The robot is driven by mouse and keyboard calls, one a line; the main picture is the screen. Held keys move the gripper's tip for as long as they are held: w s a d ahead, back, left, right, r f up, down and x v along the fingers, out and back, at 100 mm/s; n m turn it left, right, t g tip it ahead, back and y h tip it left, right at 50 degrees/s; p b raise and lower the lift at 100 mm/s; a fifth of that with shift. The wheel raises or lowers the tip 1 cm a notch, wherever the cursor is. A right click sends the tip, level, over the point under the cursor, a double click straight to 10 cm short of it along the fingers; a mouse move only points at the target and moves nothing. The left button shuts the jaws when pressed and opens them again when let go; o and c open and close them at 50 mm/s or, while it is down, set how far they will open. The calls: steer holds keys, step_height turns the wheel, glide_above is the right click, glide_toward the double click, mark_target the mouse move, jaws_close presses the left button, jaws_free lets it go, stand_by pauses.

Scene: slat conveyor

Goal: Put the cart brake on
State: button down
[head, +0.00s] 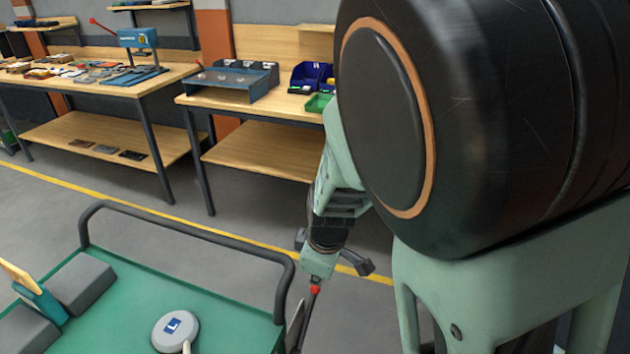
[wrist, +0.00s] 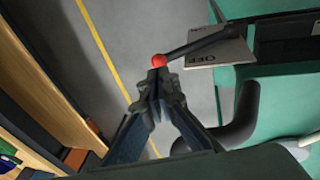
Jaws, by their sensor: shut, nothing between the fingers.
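The cart (head: 235,305) has a green deck and a dark tubular rail, at the lower left of the head view. Its brake lever (head: 305,322) is a dark rod with a red knob (head: 315,289) at the deck's right side. In the wrist view the lever (wrist: 200,44) runs from the knob (wrist: 158,60) to the cart's green side, beside a grey plate (wrist: 222,52) lettered OFF. My gripper (wrist: 158,86) is shut and empty, with its fingertips right at the knob. I cannot tell whether they touch it. In the head view my gripper's fingers are barely visible.
Grey boxes (head: 80,283) and a round white object with a blue L label (head: 175,331) are on the deck. Wooden workbenches (head: 260,150) stand behind a yellow floor line (head: 190,224). The cart's rail (wrist: 245,110) is close to my gripper. Grey floor between is clear.

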mark_target(318, 288)
steer(key=shift+b+x, duration=0.6)
steer(key=shift+x, duration=1.35)
steer(key=shift+d+f, duration=0.1)
steer(key=shift+w+d+f+g+b, duration=0.1)
steer(key=shift+w+f+g+b, duration=0.25)
steer(key=shift+b, duration=0.45)
steer(key=w+f+g+y+b, duration=0.1)
steer(key=f+g+y+b, duration=0.1)
steer(key=f+g+b, duration=0.3)
steer(key=w+d+f+m+g+y+b, duration=0.1)
steer(key=f+g+b, duration=0.4)
steer(key=f, duration=0.8)
steer(key=shift+w+f+y+b, duration=0.4)
steer(key=shift+w+y+b, duration=0.2)
steer(key=shift+w, duration=0.1)
steer(key=shift+s+d+f, duration=0.1)
steer(key=shift+d, duration=0.05)
